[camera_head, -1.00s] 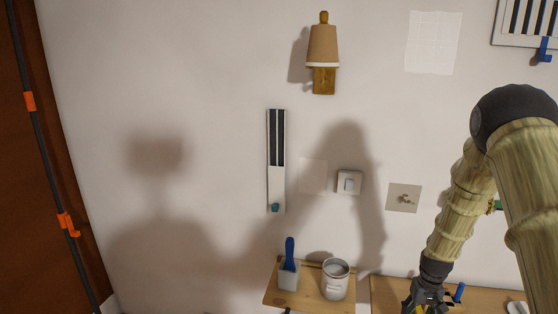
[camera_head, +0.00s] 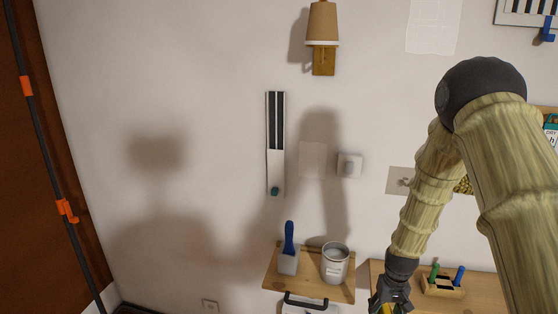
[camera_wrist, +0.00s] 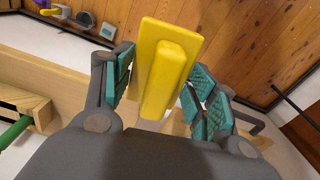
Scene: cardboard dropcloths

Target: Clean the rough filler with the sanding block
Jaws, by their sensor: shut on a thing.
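A yellow block with a raised grip, which looks like the sanding block (camera_wrist: 148,75), is held between the teal pads of my gripper (camera_wrist: 160,92) in the wrist view. In the head view my gripper (camera_head: 391,299) hangs at the bottom edge, in front of the right shelf, with a bit of yellow showing. Two pale squarish patches show on the wall: a faint one (camera_head: 312,160) left of the light switch and a larger gridded one (camera_head: 433,27) at the top. I cannot tell from the frames which is the rough filler. My gripper is well below both.
A wall lamp (camera_head: 322,25), a striped strip (camera_head: 275,165) and a switch (camera_head: 349,166) stick to the wall. A small rack (camera_head: 442,287) stands on the right shelf.

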